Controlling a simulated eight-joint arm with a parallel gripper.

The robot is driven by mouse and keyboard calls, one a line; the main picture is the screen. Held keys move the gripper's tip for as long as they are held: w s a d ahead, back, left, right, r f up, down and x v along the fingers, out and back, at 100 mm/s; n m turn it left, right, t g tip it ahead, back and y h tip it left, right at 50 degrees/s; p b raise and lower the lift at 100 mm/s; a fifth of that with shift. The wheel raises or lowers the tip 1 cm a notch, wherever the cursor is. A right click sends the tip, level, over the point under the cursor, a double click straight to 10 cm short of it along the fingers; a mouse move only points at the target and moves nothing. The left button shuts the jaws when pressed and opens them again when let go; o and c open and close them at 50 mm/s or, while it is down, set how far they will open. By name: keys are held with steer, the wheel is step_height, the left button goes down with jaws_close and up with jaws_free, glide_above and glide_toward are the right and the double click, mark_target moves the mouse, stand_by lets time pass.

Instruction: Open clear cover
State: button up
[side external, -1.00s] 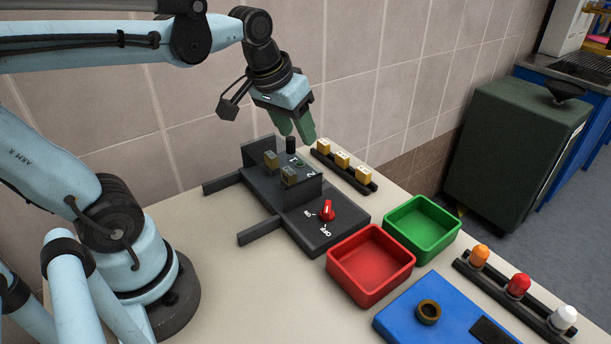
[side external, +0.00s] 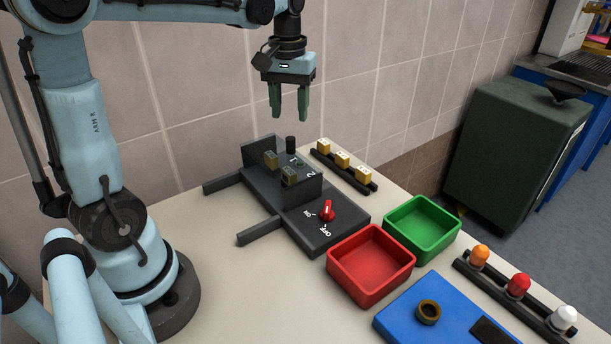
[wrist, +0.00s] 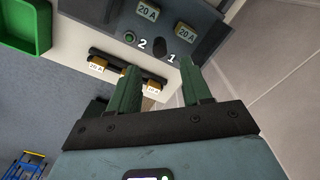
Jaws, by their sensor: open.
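The dark grey fixture (side external: 262,186) stands on the table against the wall. I cannot make out a separate clear cover; clear material over these blocks is too small to tell. A short black post (side external: 291,144) rises at the fixture's back, near the marks 1 and 2. My gripper (side external: 289,112) is open and empty, pointing down above the post and apart from it. In the wrist view its green fingers (wrist: 160,75) spread below the post (wrist: 160,48).
A black rail with several yellow blocks (side external: 342,159) lies right of the fixture. A red knob (side external: 327,211) stands at its front. A red bin (side external: 370,295), a green bin (side external: 422,258), a blue panel (side external: 395,315) and a lamp rail (side external: 500,284) fill the right side.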

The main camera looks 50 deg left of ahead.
mark_target(290, 138)
steer(key=shift+f, duration=3.95)
jaws_close()
